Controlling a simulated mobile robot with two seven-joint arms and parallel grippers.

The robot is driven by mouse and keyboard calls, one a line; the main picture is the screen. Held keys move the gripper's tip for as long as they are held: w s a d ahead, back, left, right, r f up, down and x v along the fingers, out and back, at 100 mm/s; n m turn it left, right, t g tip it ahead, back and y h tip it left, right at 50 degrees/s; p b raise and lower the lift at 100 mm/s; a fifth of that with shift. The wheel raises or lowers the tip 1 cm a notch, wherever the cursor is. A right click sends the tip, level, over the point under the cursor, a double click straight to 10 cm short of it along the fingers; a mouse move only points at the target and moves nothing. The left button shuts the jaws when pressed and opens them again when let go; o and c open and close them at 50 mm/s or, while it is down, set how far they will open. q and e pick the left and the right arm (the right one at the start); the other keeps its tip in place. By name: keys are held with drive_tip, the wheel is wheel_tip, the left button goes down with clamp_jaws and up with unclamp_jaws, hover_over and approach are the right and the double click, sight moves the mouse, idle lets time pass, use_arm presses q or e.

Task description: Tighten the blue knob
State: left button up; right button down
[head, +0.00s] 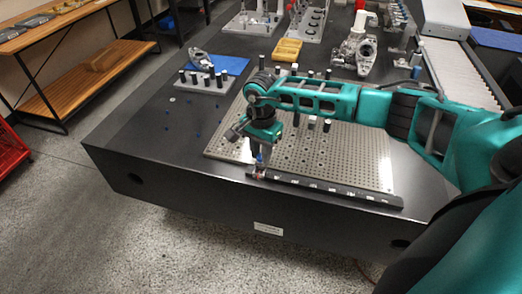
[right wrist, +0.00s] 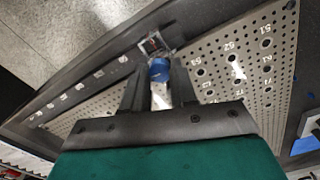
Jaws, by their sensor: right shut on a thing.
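The blue knob (right wrist: 159,70) shows between the two fingers of my right gripper (right wrist: 160,88) in the right wrist view. The fingers are shut on it from both sides. In the head view, the knob (head: 259,158) is a small blue spot at the left end of a dark rail, below my right gripper (head: 258,152). A small clear and reddish part (right wrist: 152,45) sits just beyond the knob. The fingers hide part of the knob. My left gripper is not in view.
A dark rail (head: 330,189) with several pale labels runs along the front edge of the perforated plate (head: 360,160). Several dark posts stand on a grey block (head: 205,86) at the back left. The black table's left part (head: 150,135) is mostly clear.

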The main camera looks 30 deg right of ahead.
drive_tip(key=shift+m, duration=1.5)
drive_tip(key=c, duration=0.9)
unclamp_jaws()
wheel_tip(320, 180, up, 13)
